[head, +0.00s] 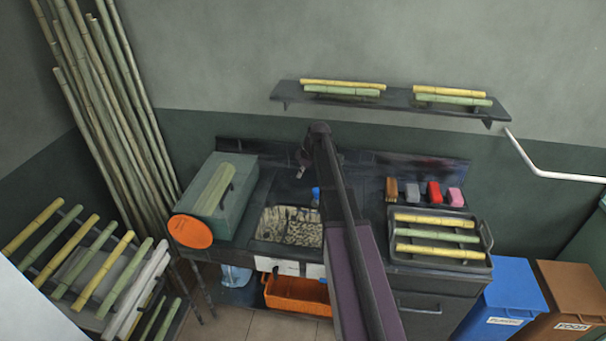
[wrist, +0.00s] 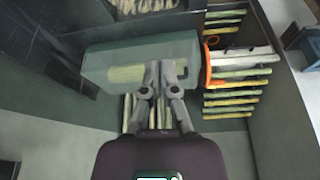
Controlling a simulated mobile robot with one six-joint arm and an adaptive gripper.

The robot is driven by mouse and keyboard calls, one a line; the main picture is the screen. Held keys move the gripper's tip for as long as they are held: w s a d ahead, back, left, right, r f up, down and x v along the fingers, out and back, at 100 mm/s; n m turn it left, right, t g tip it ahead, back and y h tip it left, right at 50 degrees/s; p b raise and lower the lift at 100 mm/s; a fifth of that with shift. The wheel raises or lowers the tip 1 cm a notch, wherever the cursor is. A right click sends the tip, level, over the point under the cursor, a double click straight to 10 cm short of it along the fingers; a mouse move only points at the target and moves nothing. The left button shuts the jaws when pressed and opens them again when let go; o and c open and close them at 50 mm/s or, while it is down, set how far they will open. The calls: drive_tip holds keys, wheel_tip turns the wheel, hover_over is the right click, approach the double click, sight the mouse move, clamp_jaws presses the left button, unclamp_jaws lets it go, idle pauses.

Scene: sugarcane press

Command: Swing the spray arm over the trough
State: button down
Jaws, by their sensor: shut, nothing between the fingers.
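My gripper (wrist: 161,68) shows in the wrist view with its two fingers together, shut and empty, in front of the teal press box (wrist: 105,68). In the head view my arm crosses the middle and the gripper is not clearly seen. The trough (head: 259,226), a dark-rimmed basin with a patterned inside, is right of the teal press box (head: 239,191); a strip of it shows at the top of the wrist view (wrist: 150,5). A small grey fitting (head: 300,172) stands behind the trough; I cannot tell whether it is the spray arm. My arm hides part of that area.
An orange disc (head: 190,231) is at the front of the press box. A tray (head: 441,256) of cane pieces and several coloured blocks (head: 434,192) stand right of my arm. A wall shelf (head: 398,97) is above. A cane rack (head: 85,270) is at left; an orange crate (head: 297,295) is below.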

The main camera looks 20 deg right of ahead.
drive_tip(key=shift+s+d+f+b, duration=0.25)
drive_tip(key=shift+d+f+b, duration=0.05)
drive_tip(key=shift+f+b, duration=0.55)
drive_tip(key=shift+s+d+f+b, duration=0.25)
drive_tip(key=shift+f+b, duration=0.5)
drive_tip(key=shift+f, duration=0.2)
drive_tip(key=shift+s+d+f+b, duration=0.2)
drive_tip(key=shift+d+f+b, duration=0.1)
drive_tip(key=shift+f+b, duration=0.55)
drive_tip(key=shift+a, duration=0.1)
